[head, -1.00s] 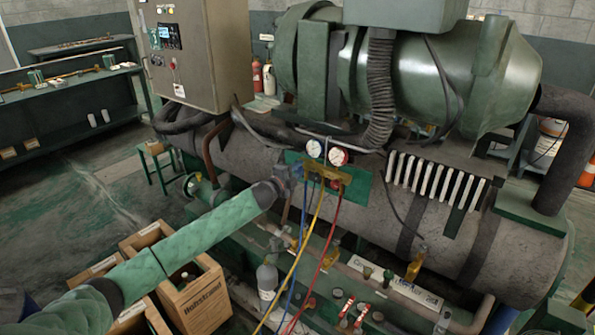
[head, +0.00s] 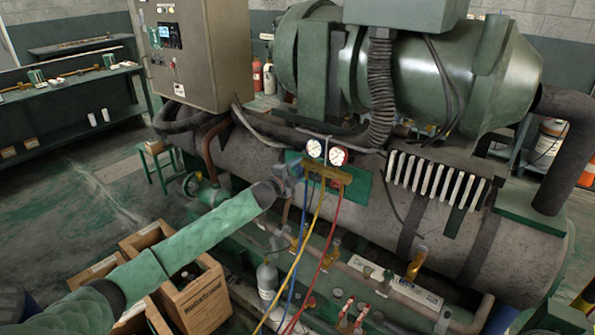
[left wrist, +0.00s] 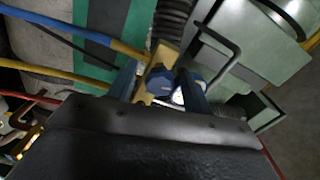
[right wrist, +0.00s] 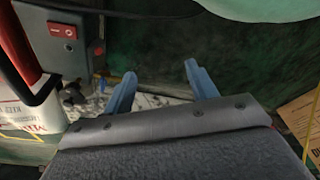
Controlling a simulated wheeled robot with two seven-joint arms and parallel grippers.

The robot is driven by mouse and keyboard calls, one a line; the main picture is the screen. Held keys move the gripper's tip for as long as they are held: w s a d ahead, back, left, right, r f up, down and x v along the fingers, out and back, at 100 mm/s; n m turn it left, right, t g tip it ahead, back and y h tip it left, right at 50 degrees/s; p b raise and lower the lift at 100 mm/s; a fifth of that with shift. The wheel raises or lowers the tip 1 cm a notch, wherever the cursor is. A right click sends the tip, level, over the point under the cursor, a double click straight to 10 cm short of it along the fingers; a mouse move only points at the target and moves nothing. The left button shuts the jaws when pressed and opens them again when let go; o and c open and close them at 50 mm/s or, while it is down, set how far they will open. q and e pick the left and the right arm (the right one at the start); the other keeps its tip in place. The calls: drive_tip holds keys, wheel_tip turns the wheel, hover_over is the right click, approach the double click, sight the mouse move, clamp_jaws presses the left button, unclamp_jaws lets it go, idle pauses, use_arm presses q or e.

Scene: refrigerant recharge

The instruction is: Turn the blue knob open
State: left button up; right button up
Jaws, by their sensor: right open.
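The manifold (head: 328,174) is a brass block with two round white gauges, mounted on the green machine. A blue knob (left wrist: 160,80) shows in the left wrist view at the brass block, between my left gripper's fingers (left wrist: 159,72). A gap shows between the knob and the left finger, and the right finger looks close to it; contact is unclear. In the head view my left gripper (head: 290,180) is at the left end of the manifold and hides the knob. My right gripper (right wrist: 160,75) is open and empty, seen only in the right wrist view.
Yellow (head: 303,250), blue (head: 296,262) and red (head: 325,240) hoses hang below the manifold. A wooden crate (head: 195,300) stands at lower left. A grey control box (head: 200,55) is above left. A device with a red switch (right wrist: 62,31) is beside my right gripper.

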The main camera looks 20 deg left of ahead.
drive_tip(key=shift+a, duration=0.25)
use_arm(q)
drive_tip(key=shift+s, duration=0.1)
drive_tip(key=shift+s, duration=0.2)
drive_tip(key=b+v, duration=0.3)
drive_tip(key=v, duration=0.4)
use_arm(e)
wheel_tip(320, 180, up, 7)
drive_tip(key=w+a, duration=0.1)
drive_tip(key=shift+w+a+f+g, duration=0.15)
drive_tip(key=shift+w+a+g, duration=0.15)
drive_tip(key=shift+w, duration=0.1)
use_arm(q)
drive_tip(key=shift+a, duration=0.15)
